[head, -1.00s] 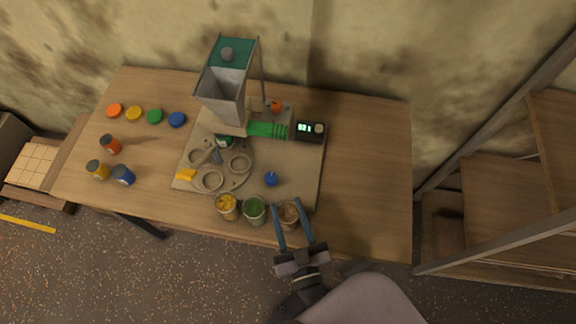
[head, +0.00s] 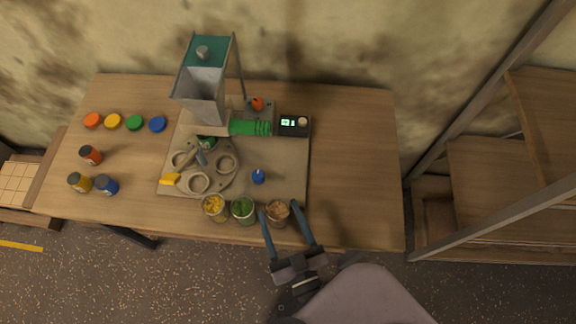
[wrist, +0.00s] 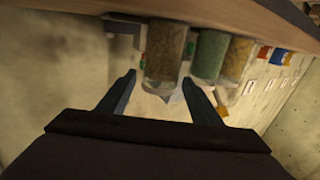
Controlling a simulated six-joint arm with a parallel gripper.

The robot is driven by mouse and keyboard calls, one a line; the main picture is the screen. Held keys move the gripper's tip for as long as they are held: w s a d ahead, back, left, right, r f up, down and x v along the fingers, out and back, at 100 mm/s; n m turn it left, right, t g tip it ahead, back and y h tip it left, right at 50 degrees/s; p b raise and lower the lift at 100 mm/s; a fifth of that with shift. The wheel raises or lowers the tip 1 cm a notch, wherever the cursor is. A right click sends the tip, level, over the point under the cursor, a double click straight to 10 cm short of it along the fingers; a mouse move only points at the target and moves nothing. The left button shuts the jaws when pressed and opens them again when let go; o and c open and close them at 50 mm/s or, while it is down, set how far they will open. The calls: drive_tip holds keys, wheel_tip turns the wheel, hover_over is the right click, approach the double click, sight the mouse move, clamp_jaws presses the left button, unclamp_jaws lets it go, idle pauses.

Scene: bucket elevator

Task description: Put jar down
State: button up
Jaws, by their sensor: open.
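A glass jar with brown grainy contents (head: 278,215) stands upright at the table's front edge, the rightmost of three filled jars. It also shows in the wrist view (wrist: 165,50). My gripper (head: 278,207) is open, with one blue finger on each side of the jar's near part. In the wrist view the fingertips (wrist: 159,79) reach to about the jar, with a gap visible on the left; on the right I cannot tell whether the finger touches. A jar with green contents (head: 244,211) and a jar with yellow contents (head: 215,208) stand to its left.
A hopper machine (head: 205,85) with a ring carousel (head: 204,172) and a control box (head: 294,125) stands behind the jars. A blue knobbed piece (head: 258,177) lies near. Lids (head: 135,122) and small jars (head: 90,155) are at left. The table's right side (head: 355,170) is clear.

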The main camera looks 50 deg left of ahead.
drive_tip(key=b+v, duration=0.1)
drive_tip(key=v, duration=0.2)
drive_tip(key=shift+f+b, duration=0.3)
drive_tip(key=shift+b, duration=0.05)
drive_tip(key=shift+b+v, duration=0.35)
drive_tip(key=shift+v, duration=0.75)
drive_tip(key=shift+w+d+r, duration=0.1)
drive_tip(key=shift+r, duration=0.05)
